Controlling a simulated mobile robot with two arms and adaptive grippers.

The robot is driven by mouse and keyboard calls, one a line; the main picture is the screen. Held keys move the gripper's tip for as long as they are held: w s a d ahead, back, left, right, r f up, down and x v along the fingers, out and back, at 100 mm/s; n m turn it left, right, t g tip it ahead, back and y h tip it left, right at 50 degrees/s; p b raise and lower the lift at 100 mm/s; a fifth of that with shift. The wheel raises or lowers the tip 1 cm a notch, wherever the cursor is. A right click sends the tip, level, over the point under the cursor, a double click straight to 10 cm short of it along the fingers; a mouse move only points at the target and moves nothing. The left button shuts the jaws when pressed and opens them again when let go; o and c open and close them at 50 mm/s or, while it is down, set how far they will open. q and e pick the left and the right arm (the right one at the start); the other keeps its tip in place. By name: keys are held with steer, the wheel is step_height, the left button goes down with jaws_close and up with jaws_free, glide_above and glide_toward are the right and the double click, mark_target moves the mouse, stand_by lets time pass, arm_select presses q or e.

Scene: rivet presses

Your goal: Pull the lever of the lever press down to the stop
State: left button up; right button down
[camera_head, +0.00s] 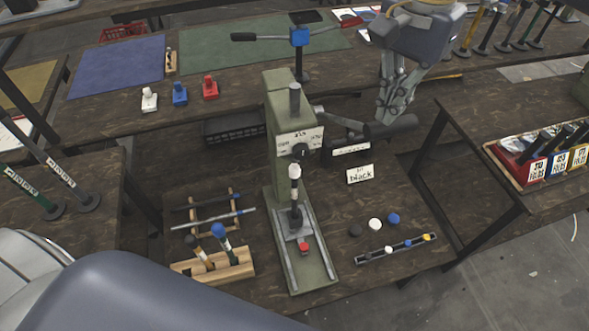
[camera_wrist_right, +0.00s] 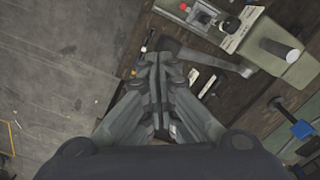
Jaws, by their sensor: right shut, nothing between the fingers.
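The lever press (camera_head: 283,150) is a green column on a long green base, standing on the dark wooden table. Its lever (camera_head: 337,119) runs out to the right from the column and ends in a thick dark grip (camera_head: 391,127). In the right wrist view the lever (camera_wrist_right: 215,60) reaches left from the press toward my fingertips. My right gripper (camera_head: 382,116) is shut and empty, with its fingertips pointing down at the grip. They look close to it or touching from above; I cannot tell which. My left gripper is not in view.
A second press with a blue head (camera_head: 299,37) stands behind. A "black" card (camera_head: 360,174) lies right of the column. A strip with colored pieces (camera_head: 395,249) lies front right. A wooden tool block (camera_head: 213,268) stands front left.

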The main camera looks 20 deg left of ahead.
mark_target(391, 132)
steer(key=shift+f+b, duration=0.6)
steer(key=shift+f, duration=0.35)
steer(key=shift+s+d+f+b, duration=0.25)
steer(key=shift+s+f+b, duration=0.1)
steer(key=shift+f+b, duration=0.4)
steer(key=shift+s+d+f+b, duration=0.25)
steer(key=shift+s+f+b, duration=0.05)
steer(key=shift+f+b, duration=0.35)
steer(key=shift+s+d+f+b, duration=0.2)
steer(key=shift+s+f+b, duration=0.05)
steer(key=shift+f+b, duration=0.5)
steer(key=shift+s+d+f+b, duration=0.15)
steer(key=shift+s+f+b, duration=0.1)
steer(key=shift+f+b, duration=0.45)
steer(key=shift+s+d+f+b, duration=0.15)
steer(key=shift+s+f+b, duration=0.1)
steer(key=shift+f+b, duration=0.55)
steer(key=shift+s+d+f+b, duration=0.15)
steer(key=shift+s+f+b, duration=0.05)
steer(key=shift+f+b, duration=0.55)
steer(key=shift+f, duration=0.1)
steer(key=shift+s+d+f+b, duration=0.1)
steer(key=shift+s+f+b, duration=0.05)
steer(key=shift+f+b, duration=0.6)
steer(key=shift+s+d+f+b, duration=0.1)
steer(key=shift+f+b, duration=0.55)
steer(key=shift+b, duration=0.05)
